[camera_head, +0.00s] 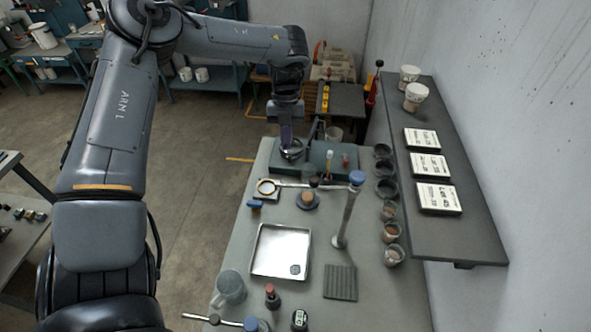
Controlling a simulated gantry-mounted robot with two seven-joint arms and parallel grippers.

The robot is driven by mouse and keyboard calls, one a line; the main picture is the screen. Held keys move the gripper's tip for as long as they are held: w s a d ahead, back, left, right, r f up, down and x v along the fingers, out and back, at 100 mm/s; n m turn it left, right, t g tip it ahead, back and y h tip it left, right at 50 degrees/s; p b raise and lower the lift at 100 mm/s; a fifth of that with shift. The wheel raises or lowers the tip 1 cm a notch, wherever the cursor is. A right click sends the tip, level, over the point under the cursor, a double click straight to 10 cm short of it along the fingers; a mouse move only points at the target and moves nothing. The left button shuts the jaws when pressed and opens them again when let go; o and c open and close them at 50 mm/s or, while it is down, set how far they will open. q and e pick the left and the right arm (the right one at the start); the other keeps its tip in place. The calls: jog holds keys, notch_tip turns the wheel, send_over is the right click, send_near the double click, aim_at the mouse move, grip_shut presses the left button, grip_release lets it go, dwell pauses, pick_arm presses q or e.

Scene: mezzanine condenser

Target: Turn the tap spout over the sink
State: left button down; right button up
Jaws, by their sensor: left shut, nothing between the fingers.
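My left gripper (287,139) points straight down at the far end of the grey bench (222,262). Its narrow fingers are shut with nothing between them. Just below them is a small round metal-rimmed thing (292,152), partly hidden. A low dark green unit (345,172) there looks like the sink surround. A slim dark upright piece (315,130) right of the fingers may be the tap spout; its outlet and direction are unclear. I cannot tell whether the fingers touch it. My right gripper is out of view.
A square metal tray (282,252) lies nearer. Several dark cups (386,188) line the right edge below a wall shelf (459,224). A mug (230,287) stands near left.

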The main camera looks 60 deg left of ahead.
aim_at(312, 185)
pick_arm(q)
notch_tip(312, 185, up, 5)
jog(key=w+d, duration=0.2)
jog(key=s+d+f+p, duration=0.3)
jog(key=d+f, duration=0.3)
jog(key=f, duration=0.3)
jog(key=shift+s+f, duration=0.15)
jog(key=shift+s, duration=0.1)
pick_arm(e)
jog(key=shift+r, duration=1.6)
